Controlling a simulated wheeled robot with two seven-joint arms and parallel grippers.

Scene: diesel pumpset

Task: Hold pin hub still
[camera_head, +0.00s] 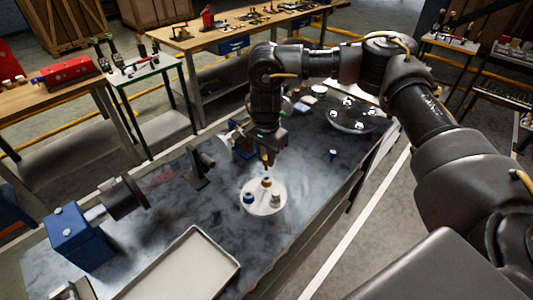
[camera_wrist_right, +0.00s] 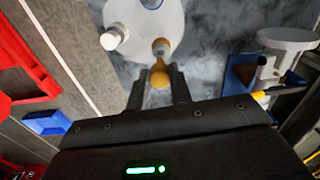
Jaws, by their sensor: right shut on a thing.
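The pin hub looks to be the white round disc (camera_head: 262,207) on the dark bench, with blue, orange and cream pieces standing on it. Part of the disc also shows at the top of the right wrist view (camera_wrist_right: 138,22). My right gripper (camera_head: 266,160) points down above it. In the wrist view its two fingers (camera_wrist_right: 159,82) are shut on a small orange-yellow piece (camera_wrist_right: 160,75). This piece is just next to the orange-topped pin (camera_wrist_right: 161,48) on the disc; I cannot tell if they touch. My left gripper is not in view.
A blue block (camera_head: 80,237) with a dark cylinder (camera_head: 124,198) is at left. A grey tray (camera_head: 228,265) lies at the front. A dark stand (camera_head: 198,172) is left of the disc. A round plate with several knobs (camera_head: 352,122) is behind right. Bare bench lies right of the disc.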

